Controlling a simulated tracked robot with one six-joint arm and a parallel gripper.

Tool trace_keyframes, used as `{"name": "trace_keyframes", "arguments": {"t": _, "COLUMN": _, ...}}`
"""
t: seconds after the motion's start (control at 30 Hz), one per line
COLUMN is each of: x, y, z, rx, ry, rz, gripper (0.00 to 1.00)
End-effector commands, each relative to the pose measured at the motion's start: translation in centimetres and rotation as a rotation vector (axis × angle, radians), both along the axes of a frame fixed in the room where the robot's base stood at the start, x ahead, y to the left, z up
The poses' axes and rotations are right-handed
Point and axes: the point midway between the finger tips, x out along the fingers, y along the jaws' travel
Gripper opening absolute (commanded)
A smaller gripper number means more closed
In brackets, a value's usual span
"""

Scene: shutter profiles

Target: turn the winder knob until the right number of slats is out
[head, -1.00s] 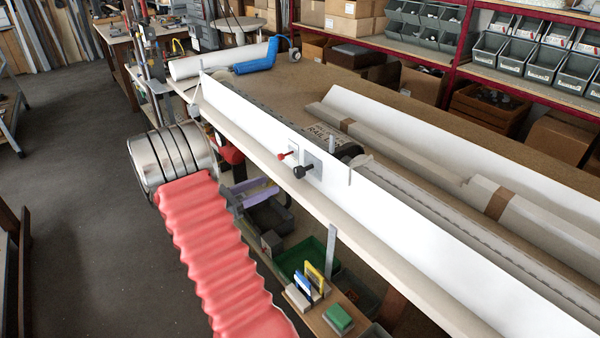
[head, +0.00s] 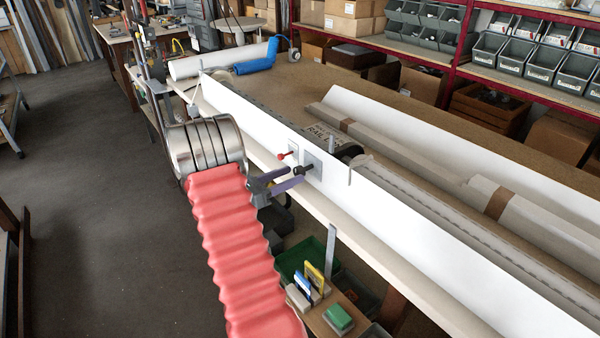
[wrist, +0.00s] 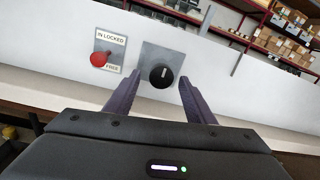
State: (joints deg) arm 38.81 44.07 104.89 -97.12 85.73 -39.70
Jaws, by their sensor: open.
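The winder knob (wrist: 161,75) is black and round, with a pale mark pointing about straight up, on a grey square plate on a long white upright panel. It also shows in the head view (head: 308,167). My gripper (wrist: 160,82) is open, its purple fingers pointing at the panel, one on each side of the knob in the wrist view. In the head view my gripper (head: 297,176) is right by the knob; whether the fingers touch it, I cannot tell. The slats behind the panel are mostly hidden and I cannot count them.
A red lever (wrist: 98,59) on a plate marked "IN LOCKED" and "FREE" is left of the knob. The white panel (head: 430,222) runs along the bench edge. A long wrapped bundle (head: 430,165) lies behind it. A green tray (head: 293,262) sits below the bench.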

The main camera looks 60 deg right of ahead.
Motion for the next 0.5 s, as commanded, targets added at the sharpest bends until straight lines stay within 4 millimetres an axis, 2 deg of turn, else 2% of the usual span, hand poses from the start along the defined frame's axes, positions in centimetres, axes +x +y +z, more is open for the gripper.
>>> {"name": "trace_keyframes", "arguments": {"t": 0.2, "x": -1.7, "y": -2.8, "z": -0.1, "rx": 0.001, "ry": 0.001, "rz": -0.003, "gripper": 0.49}}
{"name": "trace_keyframes", "arguments": {"t": 0.5, "x": -2.5, "y": -4.2, "z": 0.0, "rx": 0.000, "ry": 0.000, "rz": 0.000, "gripper": 0.49}}
